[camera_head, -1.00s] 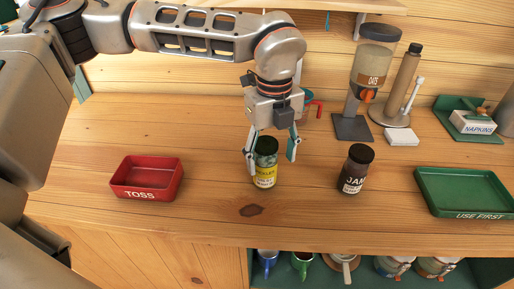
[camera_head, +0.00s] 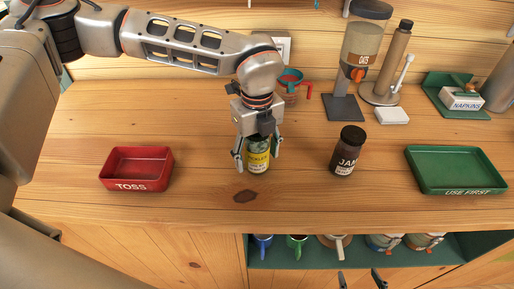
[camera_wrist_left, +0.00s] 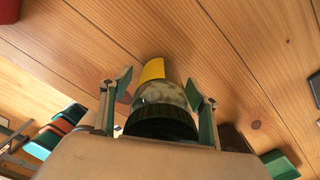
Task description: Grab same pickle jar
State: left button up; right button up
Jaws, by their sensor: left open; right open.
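The pickle jar (camera_head: 259,162), with a yellow label and greenish contents, stands upright on the wooden counter. My left gripper (camera_head: 257,157) is open above and around it, with one finger on each side. The gripper body hides the jar's lid in the head view. In the left wrist view the jar (camera_wrist_left: 162,96), with its dark lid, sits between the two spread fingers (camera_wrist_left: 160,88), with gaps visible at both sides. My right gripper (camera_head: 361,280) shows only as two dark, separated fingertips at the bottom edge of the head view.
A dark jam jar (camera_head: 347,152) stands to the right. A red TOSS tray (camera_head: 137,183) is at left, a green USE FIRST tray (camera_head: 457,188) at right. A red-handled cup (camera_head: 291,84) and an oats dispenser (camera_head: 360,60) stand behind. Mugs (camera_head: 297,244) sit on the shelf below.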

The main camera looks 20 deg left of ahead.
pick_arm(q)
jog(key=shift+f, duration=0.2)
jog(key=c, duration=1.6)
jog(key=shift+r, duration=0.2)
